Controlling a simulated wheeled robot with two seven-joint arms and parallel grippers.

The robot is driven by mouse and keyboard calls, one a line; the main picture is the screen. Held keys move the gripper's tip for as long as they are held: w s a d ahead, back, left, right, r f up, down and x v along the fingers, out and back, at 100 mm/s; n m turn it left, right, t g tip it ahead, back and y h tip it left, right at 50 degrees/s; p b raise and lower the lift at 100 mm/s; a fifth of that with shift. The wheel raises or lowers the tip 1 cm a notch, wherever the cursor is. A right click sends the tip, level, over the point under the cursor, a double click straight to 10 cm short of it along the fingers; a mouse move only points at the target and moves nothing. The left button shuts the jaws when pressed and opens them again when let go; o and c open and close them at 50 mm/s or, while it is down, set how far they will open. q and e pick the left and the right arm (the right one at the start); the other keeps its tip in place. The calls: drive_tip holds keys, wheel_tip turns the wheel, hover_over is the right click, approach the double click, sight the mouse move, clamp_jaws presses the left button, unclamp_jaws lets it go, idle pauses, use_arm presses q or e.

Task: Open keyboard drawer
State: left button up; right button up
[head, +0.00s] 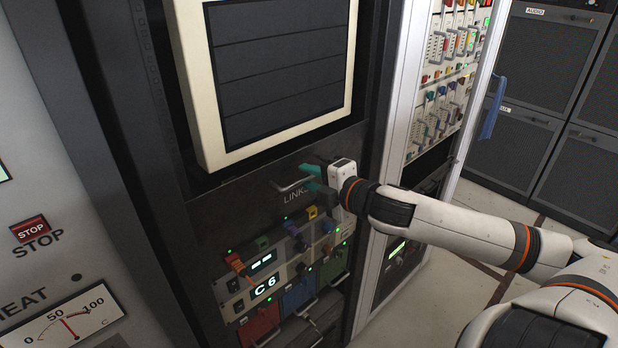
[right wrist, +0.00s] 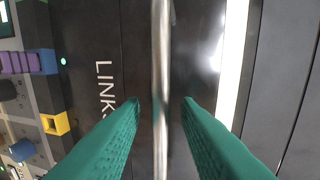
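The keyboard drawer (head: 243,203) is a black panel in the rack, below the cream-framed screen, and looks closed. Its metal bar handle (head: 287,185) is partly hidden behind my gripper. My right gripper (head: 308,179) reaches in from the right, with its teal fingers at the handle. In the right wrist view the handle (right wrist: 160,60) runs top to bottom between the two green fingers (right wrist: 161,102), with a gap on each side. The gripper is open. I cannot tell how deep the bar sits between the fingertips. My left gripper is out of view.
The cream-framed screen (head: 190,85) juts out above the drawer. A panel with coloured plugs and a "C6" display (head: 264,284) lies below it. A white-framed rack (head: 403,90) stands to the right. Some floor (head: 492,245) shows clear at the right.

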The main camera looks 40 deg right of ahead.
drive_tip(key=shift+w+f, duration=0.1)
drive_tip(key=shift+w, duration=0.4)
clamp_jaws()
